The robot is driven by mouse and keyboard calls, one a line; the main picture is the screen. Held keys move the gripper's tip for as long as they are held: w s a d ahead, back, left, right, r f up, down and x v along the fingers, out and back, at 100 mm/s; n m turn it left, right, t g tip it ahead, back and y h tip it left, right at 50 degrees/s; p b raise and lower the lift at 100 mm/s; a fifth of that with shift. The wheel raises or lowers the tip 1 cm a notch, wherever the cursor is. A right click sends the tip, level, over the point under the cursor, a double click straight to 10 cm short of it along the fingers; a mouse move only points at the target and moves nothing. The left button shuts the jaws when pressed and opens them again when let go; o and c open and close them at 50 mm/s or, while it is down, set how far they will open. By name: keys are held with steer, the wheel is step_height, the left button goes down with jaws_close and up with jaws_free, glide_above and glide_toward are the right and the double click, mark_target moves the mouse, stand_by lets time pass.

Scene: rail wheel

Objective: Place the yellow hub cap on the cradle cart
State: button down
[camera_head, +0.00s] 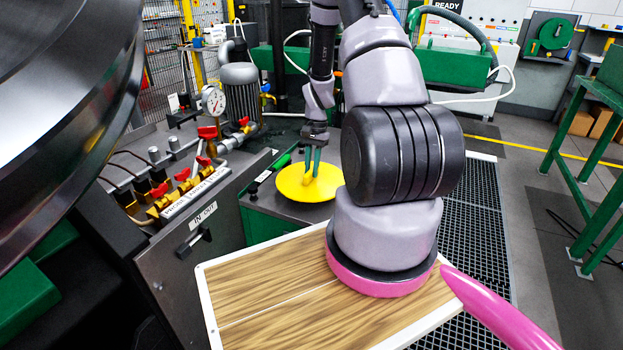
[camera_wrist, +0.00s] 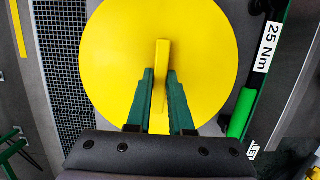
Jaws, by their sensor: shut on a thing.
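The yellow hub cap (camera_head: 325,188) is a flat round disc with a raised yellow grip bar. My gripper (camera_head: 312,170), with green fingers, is shut on that bar from above. In the wrist view the hub cap (camera_wrist: 112,60) fills the middle, with the bar between the fingertips (camera_wrist: 160,74). The disc is over a low green unit with a dark top (camera_head: 286,205). I cannot tell whether it touches that top or hangs above it. No thing is clearly marked as the cradle cart.
A large dark rail wheel (camera_head: 60,110) fills the upper left. A grey hydraulic bench (camera_head: 185,240) with red-handled valves and a gauge (camera_head: 213,101) stands left of the disc. A green-handled tool (camera_wrist: 242,113) labelled 25 Nm lies beside the disc. Floor grating (camera_head: 480,225) lies right.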

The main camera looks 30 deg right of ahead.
steer(key=shift+w+d+x, duration=0.1)
steer(key=shift+d+x, duration=0.05)
steer(key=shift+x, duration=0.7)
steer(key=shift+w+d+x, duration=0.15)
steer(key=shift+x, duration=0.65)
steer(key=shift+f, duration=0.2)
steer(key=c, duration=0.8)
jaws_free()
steer(key=shift+r, duration=0.1)
steer(key=v, duration=1.2)
steer(key=shift+r, duration=0.15)
steer(key=s+a+r+n+t, duration=0.1)
steer(key=s+a+r, duration=0.15)
steer(key=r, duration=0.55)
steer(key=s+a+r+n+t, duration=0.1)
steer(key=a+r+t, duration=0.15)
steer(key=r, duration=0.55)
steer(key=s+a+r+n+t, duration=0.15)
steer(key=a+r, duration=0.25)
steer(key=r, duration=0.4)
steer(key=s+a+r+n+t, duration=0.1)
steer(key=s+a+r+t, duration=0.1)
steer(key=s+r, duration=0.3)
steer(key=s+a+r+n+t, duration=0.1)
steer(key=s+a+r, duration=0.3)
steer(key=s, duration=0.7)
step_height(320, 180, up, 2)
steer(key=shift+s+a+r+n+t, duration=0.1)
steer(key=shift+s+a+n+t, duration=0.2)
steer(key=shift+a+n+t, duration=0.1)
